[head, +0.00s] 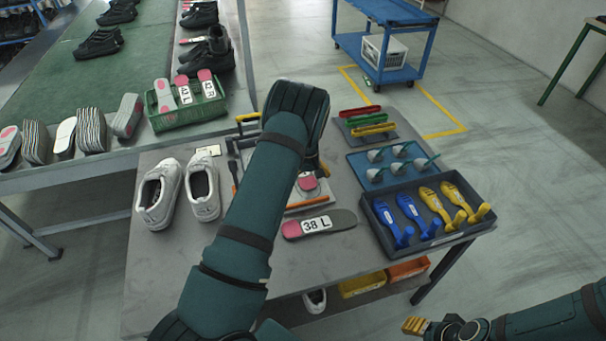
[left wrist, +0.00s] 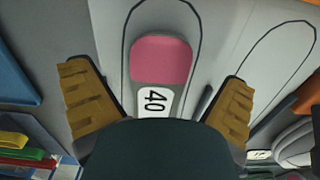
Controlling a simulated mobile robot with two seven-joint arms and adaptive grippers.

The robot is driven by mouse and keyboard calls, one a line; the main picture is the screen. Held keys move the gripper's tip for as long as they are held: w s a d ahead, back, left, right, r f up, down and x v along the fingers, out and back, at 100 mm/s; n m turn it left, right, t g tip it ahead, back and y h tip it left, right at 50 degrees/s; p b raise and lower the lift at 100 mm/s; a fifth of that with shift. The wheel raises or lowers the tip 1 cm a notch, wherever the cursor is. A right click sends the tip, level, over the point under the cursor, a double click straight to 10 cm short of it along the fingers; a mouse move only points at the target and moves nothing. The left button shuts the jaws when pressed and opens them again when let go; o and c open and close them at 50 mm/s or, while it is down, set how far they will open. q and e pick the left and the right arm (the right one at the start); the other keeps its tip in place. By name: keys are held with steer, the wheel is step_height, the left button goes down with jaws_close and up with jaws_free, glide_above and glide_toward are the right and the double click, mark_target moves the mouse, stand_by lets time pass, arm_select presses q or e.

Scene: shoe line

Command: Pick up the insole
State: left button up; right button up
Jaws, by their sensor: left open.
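In the left wrist view a grey insole with a pink heel (left wrist: 160,60) and a white label reading 40 lies inside a drawn black outline. My left gripper (left wrist: 158,78) is open, its yellow fingers on either side of the insole and apart from it. The near part of the insole is hidden behind my gripper body. In the head view my arm covers most of this spot; a pink heel patch (head: 308,183) shows beside it. Another insole, labelled 38 L (head: 320,224), lies on the grey table. My right gripper (head: 416,326) is at the lower right, apart from the table.
White shoes (head: 203,188) stand at the table's left. At right are a tray (head: 372,222) of blue and yellow tools, a blue mat (head: 358,163) with several grey pieces, and coloured bars (head: 373,129). A green crate (head: 160,121) with insoles stands on the conveyor.

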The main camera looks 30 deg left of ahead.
arm_select(q)
steer(key=shift+f, duration=0.85)
steer(key=c, duration=1.2)
steer(key=shift+r, duration=0.1)
